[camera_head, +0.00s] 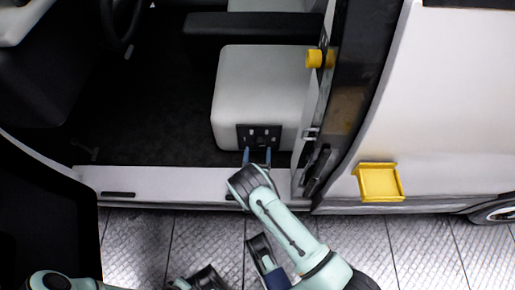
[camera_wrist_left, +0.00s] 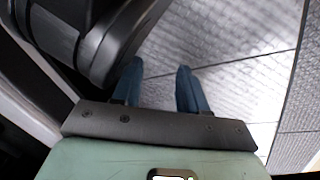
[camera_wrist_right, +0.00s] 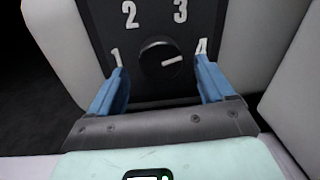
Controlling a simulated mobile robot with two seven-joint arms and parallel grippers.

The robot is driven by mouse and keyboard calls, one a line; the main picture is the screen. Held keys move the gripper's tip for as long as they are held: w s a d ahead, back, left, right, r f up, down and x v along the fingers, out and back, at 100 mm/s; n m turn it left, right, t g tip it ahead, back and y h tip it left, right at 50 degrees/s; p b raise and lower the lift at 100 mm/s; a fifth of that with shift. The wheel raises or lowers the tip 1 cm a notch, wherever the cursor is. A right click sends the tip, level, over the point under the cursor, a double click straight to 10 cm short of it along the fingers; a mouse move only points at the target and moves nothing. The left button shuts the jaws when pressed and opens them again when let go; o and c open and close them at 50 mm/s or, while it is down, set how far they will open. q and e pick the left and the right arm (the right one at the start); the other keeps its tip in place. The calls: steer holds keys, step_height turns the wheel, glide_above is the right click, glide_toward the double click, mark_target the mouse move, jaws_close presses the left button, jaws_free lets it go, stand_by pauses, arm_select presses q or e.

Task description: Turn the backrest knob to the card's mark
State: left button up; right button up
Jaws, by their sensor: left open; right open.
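The backrest knob (camera_wrist_right: 160,58) is a round black dial on a dark panel with white numbers 1 to 4. Its white pointer line points right and slightly up, toward the 4. In the head view the panel (camera_head: 259,132) is on the lower front of the pale seat. My right gripper (camera_head: 257,156) is open in front of the panel; in the right wrist view its blue fingers (camera_wrist_right: 162,80) stand apart on either side of the knob, with no visible contact. My left gripper (camera_wrist_left: 160,75) is open and empty above the paving. I cannot make out the card.
The seat (camera_head: 262,85) is inside the open vehicle doorway, behind a pale sill (camera_head: 165,186). The dark door edge (camera_head: 360,75) stands close on the right. A yellow block (camera_head: 320,59) is on the door frame, and a yellow tray (camera_head: 380,183) is on the outer body panel.

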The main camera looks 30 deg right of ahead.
mark_target(258, 146)
arm_select(q)
steer(key=shift+s+a+f+g+b, duration=0.15)
steer(key=shift+s+f+g+b, duration=0.2)
steer(key=shift+s+f, duration=0.45)
arm_select(e)
steer(key=shift+x, duration=1.55)
arm_select(q)
steer(key=shift+s+r, duration=0.1)
arm_select(e)
steer(key=shift+c, duration=0.4)
steer(key=c, duration=1)
steer(key=shift+m+p, duration=0.55)
steer(key=shift+m, duration=1.05)
arm_select(q)
steer(key=shift+w+r, duration=0.75)
steer(key=shift+w, duration=0.2)
arm_select(e)
steer(key=o, duration=1.1)
